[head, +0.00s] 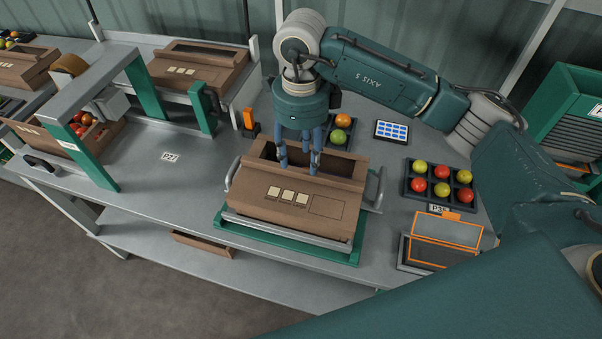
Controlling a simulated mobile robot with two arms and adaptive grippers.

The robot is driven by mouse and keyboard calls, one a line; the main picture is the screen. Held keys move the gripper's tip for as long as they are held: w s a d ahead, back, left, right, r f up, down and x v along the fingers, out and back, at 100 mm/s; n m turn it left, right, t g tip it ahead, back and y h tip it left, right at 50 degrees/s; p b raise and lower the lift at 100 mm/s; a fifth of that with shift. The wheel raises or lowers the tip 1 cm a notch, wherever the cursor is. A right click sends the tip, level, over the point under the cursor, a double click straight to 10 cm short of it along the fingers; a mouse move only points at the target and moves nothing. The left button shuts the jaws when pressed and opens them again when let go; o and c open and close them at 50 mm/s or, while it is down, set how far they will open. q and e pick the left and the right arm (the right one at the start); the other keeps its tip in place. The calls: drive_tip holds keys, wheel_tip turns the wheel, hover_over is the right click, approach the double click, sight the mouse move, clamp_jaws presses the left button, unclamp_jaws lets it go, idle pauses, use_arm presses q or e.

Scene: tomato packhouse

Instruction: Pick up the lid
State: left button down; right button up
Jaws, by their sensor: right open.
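A brown carton (265,207) sits in the middle of the bench on a green base (290,243), between metal side rails. Its broad front panel bears three pale squares and an outlined rectangle; a dark opening shows behind it. No separate lid stands out clearly, and I cannot tell whether this panel is the lid. My right gripper (298,168) comes down from above with its blue fingers spread, at the carton's opening near the panel's back edge. The fingers hide part of the opening, and I cannot tell whether they touch the carton. My left gripper is not in view.
A dark tray (406,190) of red and yellow-green tomatoes stands right of the carton, with an orange-edged box (445,230) in front. Another tray (349,147) is behind. A grey and green gantry (150,88) stands left. Bare bench lies around the P27 label.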

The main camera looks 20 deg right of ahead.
sight(300, 172)
drive_tip(key=shift+s+f, duration=0.1)
drive_tip(key=shift+f, duration=0.15)
wheel_tip(300, 172, down, 4)
drive_tip(key=p, duration=0.2)
drive_tip(key=shift+a+r+p, duration=0.1)
drive_tip(key=shift+a+p, duration=0.05)
drive_tip(key=shift+p, duration=0.25)
drive_tip(key=shift+f, duration=0.6)
clamp_jaws()
